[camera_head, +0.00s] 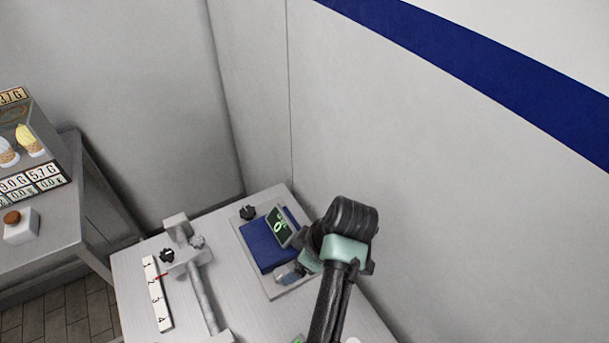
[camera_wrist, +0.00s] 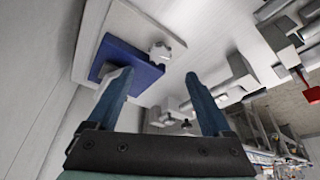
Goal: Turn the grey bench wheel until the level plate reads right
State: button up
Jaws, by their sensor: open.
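My gripper shows in the wrist view (camera_wrist: 158,76), with two blue fingers spread apart and nothing between them. In the head view my arm hides most of it, at the right side of the bench. A numbered white plate (camera_head: 157,293), reading 1 to 4, lies at the left of the bench. A red pointer (camera_head: 160,275) is between 1 and 2. It belongs to a grey slide (camera_head: 187,262) on a rail, with a black knob (camera_head: 167,256). I cannot tell for sure which part is the grey wheel.
Walls close off the back and right. Another table (camera_head: 62,231) stands at the left with a button box (camera_head: 21,227).

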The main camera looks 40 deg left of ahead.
jog(key=shift+v, duration=2.05)
